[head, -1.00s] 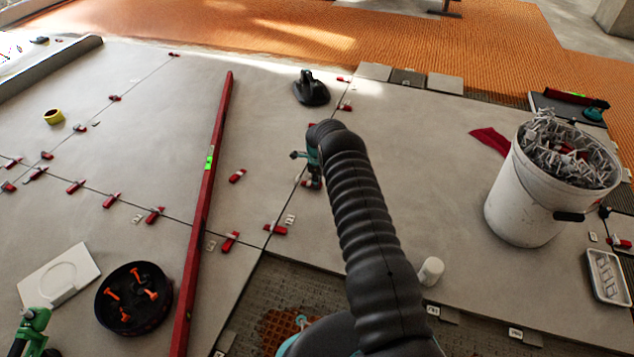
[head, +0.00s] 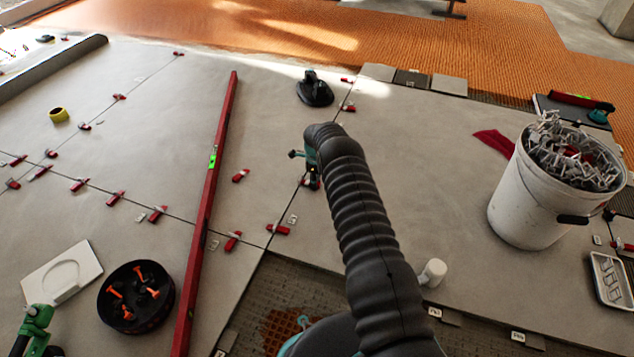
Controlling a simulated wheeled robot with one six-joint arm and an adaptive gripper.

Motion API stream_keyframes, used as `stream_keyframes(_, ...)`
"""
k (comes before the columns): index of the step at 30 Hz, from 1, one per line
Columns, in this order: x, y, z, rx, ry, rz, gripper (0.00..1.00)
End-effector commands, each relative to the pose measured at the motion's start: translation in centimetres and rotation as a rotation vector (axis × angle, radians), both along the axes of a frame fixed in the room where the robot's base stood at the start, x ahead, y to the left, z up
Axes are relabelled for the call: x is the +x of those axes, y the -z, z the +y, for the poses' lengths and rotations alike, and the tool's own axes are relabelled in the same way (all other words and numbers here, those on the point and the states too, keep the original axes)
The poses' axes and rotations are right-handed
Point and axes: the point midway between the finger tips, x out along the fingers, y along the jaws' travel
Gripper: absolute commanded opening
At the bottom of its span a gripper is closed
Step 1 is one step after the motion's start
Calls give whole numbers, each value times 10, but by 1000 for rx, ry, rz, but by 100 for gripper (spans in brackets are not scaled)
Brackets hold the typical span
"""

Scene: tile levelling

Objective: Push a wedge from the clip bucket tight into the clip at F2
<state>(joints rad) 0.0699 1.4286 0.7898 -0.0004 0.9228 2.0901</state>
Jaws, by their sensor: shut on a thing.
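My gripper (head: 312,182) is at the joint between two large grey tiles, low over the floor, largely hidden behind my dark ribbed arm. It is shut on a red wedge (head: 314,186), of which only a little red shows at its tips. The clip there is hidden by the gripper, so I cannot tell how far the wedge sits in it. The white clip bucket (head: 517,205) stands at the right, heaped with grey clips and some red wedges (head: 572,150). A small tag (head: 293,219) lies near the joint, too small to read.
A red level (head: 208,190) lies left of the gripper. A black suction lifter (head: 315,90) stands beyond it. Red wedges in clips (head: 278,229) line the joints. A white cylinder (head: 433,272) is right of my arm. A black tub (head: 136,322) stands at lower left.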

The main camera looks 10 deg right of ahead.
Motion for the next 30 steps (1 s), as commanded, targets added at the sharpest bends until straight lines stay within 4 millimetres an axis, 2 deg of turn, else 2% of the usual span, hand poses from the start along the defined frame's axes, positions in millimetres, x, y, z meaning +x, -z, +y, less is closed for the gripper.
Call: stream_keyframes(30,5,1,9,1,0,1,6)
